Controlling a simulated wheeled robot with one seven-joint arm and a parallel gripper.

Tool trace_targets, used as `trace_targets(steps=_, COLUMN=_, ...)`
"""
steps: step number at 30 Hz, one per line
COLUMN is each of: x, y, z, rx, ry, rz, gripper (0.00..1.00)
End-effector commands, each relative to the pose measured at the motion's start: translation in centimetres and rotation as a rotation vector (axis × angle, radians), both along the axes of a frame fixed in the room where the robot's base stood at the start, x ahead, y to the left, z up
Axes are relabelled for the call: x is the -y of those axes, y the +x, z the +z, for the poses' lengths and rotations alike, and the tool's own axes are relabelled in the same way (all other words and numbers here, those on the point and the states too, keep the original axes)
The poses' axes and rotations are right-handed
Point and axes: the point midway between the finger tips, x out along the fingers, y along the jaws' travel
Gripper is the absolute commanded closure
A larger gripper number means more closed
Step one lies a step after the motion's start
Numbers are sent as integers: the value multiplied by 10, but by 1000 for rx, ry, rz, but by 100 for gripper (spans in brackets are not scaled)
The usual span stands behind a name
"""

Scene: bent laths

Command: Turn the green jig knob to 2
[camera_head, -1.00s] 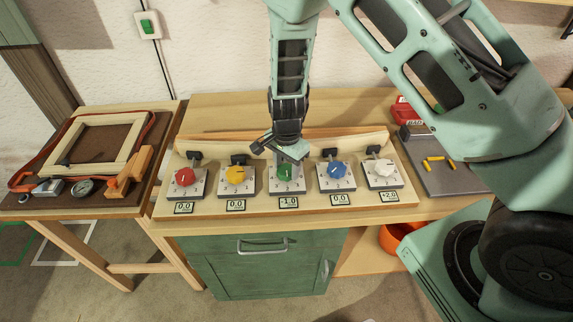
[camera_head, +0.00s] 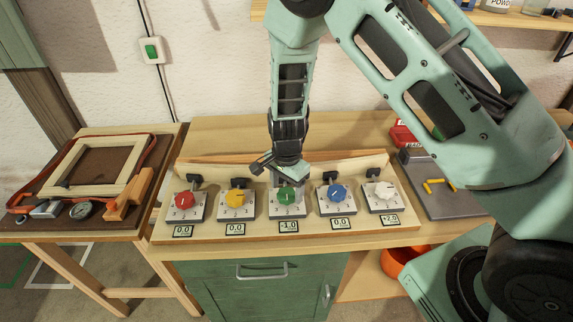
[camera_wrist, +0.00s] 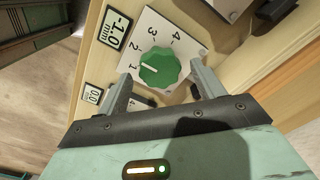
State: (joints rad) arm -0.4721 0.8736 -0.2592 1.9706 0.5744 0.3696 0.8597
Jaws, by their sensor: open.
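The green knob (camera_head: 287,196) sits on a white numbered plate in the middle of a row of knobs on a sloped wooden board. In the wrist view the green knob (camera_wrist: 160,68) has a white pointer line aimed at the 1. Its small display (camera_wrist: 115,30) reads -1.0 mm. My gripper (camera_head: 287,182) is above and just behind the knob in the head view. In the wrist view my gripper (camera_wrist: 160,82) is open, with one finger on each side of the knob. I cannot tell whether either finger touches it.
Red (camera_head: 185,200), yellow (camera_head: 235,199), blue (camera_head: 337,193) and white (camera_head: 384,190) knobs flank it closely, with dark clamps behind them. A side table (camera_head: 100,232) at the left holds a wooden frame. A grey tray (camera_head: 440,200) lies at the right.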

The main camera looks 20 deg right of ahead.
Motion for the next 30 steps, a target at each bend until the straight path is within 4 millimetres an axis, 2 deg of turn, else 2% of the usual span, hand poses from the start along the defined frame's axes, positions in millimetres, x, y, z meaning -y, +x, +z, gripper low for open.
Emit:
trace_targets(steps=18, x=-1, y=1, z=133, rx=6, ry=3, rz=1, gripper=32)
trace_targets(steps=24, x=0, y=0, z=158, rx=4, ry=2, rz=1, gripper=32)
trace_targets(steps=30, x=0, y=0, z=165, rx=2, ry=1, rz=-2, gripper=32)
